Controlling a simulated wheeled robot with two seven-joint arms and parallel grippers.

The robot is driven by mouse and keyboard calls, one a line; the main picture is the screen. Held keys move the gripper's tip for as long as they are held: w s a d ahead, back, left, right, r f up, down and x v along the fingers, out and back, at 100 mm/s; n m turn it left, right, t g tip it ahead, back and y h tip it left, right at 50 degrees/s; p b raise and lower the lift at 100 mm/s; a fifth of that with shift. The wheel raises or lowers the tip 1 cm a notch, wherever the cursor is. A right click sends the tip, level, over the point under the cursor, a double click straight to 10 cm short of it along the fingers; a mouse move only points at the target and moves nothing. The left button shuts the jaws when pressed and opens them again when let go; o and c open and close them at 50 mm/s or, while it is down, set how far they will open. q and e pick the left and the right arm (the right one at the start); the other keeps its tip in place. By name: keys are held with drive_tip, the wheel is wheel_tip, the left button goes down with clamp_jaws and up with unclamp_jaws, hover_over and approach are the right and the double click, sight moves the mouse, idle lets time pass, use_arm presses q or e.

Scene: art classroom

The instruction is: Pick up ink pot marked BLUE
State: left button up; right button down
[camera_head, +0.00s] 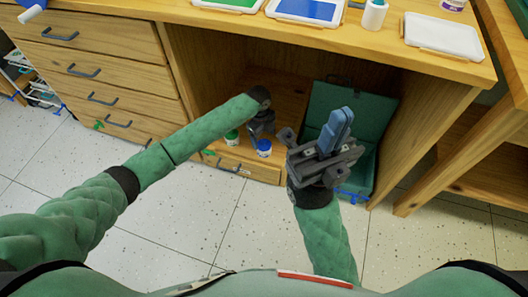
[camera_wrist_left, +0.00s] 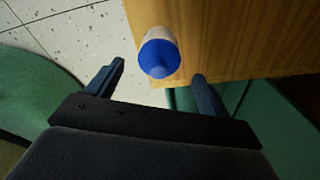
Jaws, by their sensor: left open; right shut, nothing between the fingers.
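A small white ink pot with a blue cap (camera_head: 264,148) stands near the front edge of the low wooden shelf inside the desk. Its label cannot be read. In the left wrist view the blue-capped pot (camera_wrist_left: 160,54) appears between the lines of the two fingers, just past their tips. My left gripper (camera_head: 262,128) is open and empty, close to the pot; its fingers (camera_wrist_left: 158,70) show apart in the wrist view. A similar pot with a green cap (camera_head: 232,137) stands to the left. My right gripper (camera_head: 338,128) is shut and empty, to the right of the pot.
A green box (camera_head: 355,102) stands open on the right inside the desk. The desktop (camera_head: 390,47) overhangs the shelf and carries trays and a white bottle (camera_head: 374,14). Drawers (camera_head: 95,75) close off the left side. The floor in front is clear.

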sight(265, 146)
use_arm(q)
drive_tip(key=f, duration=0.2)
drive_tip(key=f+b, duration=0.1)
drive_tip(key=f, duration=0.1)
drive_tip(key=f+b, duration=0.1)
drive_tip(key=f, duration=0.1)
drive_tip(key=shift+s+d+f, duration=0.2)
drive_tip(key=shift+s+f, duration=0.05)
drive_tip(key=shift+f, duration=0.05)
drive_tip(key=c, duration=1.2)
drive_tip(key=shift+c, duration=0.2)
drive_tip(key=shift+r, duration=0.2)
